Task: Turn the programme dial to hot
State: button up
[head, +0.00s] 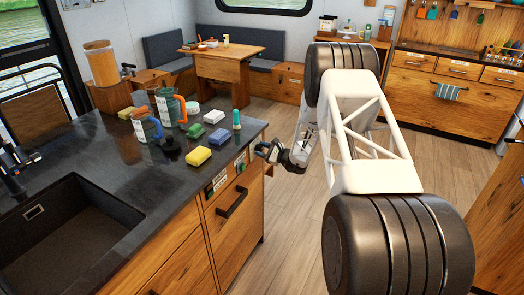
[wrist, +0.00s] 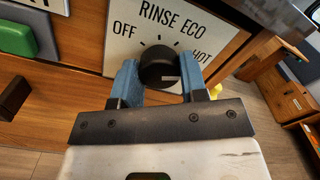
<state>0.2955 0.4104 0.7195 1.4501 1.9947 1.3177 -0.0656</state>
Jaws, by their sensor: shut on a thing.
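The programme dial (wrist: 158,68) is a round black knob on a white label plate (wrist: 120,20) marked OFF, RINSE, ECO and HOT in the wrist view. My gripper (wrist: 158,82) has its two blue fingers on either side of the dial, shut on it. A small pale mark shows low on the dial's face; I cannot tell which word the dial points to. In the head view my gripper (head: 268,152) is at the upper front of the wooden counter (head: 225,220), where the dial itself cannot be made out.
A green button (wrist: 16,38) and a dark handle (wrist: 12,97) are left of the dial. Sponges (head: 197,156) and jugs (head: 170,106) stand on the dark worktop (head: 95,150) above. A drawer handle (head: 232,203) juts out below. The floor (head: 285,240) in front is clear.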

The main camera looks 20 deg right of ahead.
jog(key=o, duration=0.9)
jog(key=shift+v, duration=3.9)
jog(key=shift+r, duration=0.1)
